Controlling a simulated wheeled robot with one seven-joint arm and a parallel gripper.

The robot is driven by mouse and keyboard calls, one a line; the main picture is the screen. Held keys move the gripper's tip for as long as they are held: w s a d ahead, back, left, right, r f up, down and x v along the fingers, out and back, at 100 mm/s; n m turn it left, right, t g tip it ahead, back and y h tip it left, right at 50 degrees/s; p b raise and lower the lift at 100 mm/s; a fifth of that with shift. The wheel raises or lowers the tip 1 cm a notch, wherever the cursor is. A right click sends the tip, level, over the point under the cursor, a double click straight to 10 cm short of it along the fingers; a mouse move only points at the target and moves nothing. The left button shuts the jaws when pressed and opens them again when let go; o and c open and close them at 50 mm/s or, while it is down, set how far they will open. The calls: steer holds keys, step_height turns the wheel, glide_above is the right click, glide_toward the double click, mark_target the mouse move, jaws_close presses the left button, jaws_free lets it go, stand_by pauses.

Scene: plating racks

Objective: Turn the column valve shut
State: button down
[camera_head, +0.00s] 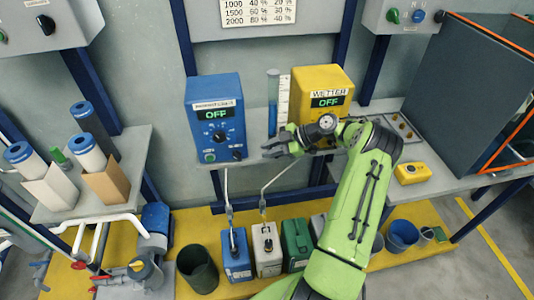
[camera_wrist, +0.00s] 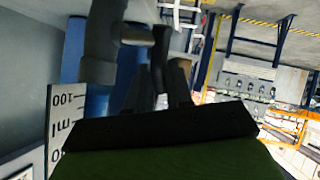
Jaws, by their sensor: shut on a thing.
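The clear blue-grey column (camera_head: 272,88) stands between the blue and yellow boxes, with a white scale (camera_head: 283,100) beside it. My gripper (camera_head: 273,150) is at the column's lower end, in front of the shelf edge, and hides the valve there in the head view. In the wrist view, my gripper's dark fingers (camera_wrist: 162,90) are shut on a black valve handle (camera_wrist: 161,48). A grey pipe-like part (camera_wrist: 101,45) is next to the handle. The scale's markings show at the left (camera_wrist: 60,125). The handle's exact angle is hard to tell.
The blue box (camera_head: 213,105) and yellow WETTER box (camera_head: 322,85) both read OFF. Several jerrycans, including a green one (camera_head: 296,240), stand below on the yellow floor. A dark bin (camera_head: 197,268) is to their left. A small yellow device (camera_head: 412,173) lies on the right bench.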

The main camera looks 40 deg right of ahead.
steer(key=t+y+b, duration=0.1)
steer(key=d+t+y+b, duration=0.1)
steer(key=shift+s+f+m+y+b, duration=0.1)
steer(key=shift+s+m+y+b, duration=0.15)
steer(key=shift+m+y+b, duration=0.1)
steer(key=b, duration=0.1)
steer(key=t+y+b, duration=0.1)
steer(key=shift+s+d+r+y+b, duration=0.2)
steer(key=shift+d+y+b, duration=0.05)
steer(key=shift+d+b, duration=0.15)
steer(key=shift+m, duration=0.25)
steer(key=c, duration=1.1)
jaws_free()
steer(key=shift+r, duration=0.1)
steer(key=shift+b+v, duration=0.6)
steer(key=shift+v, duration=7.3)
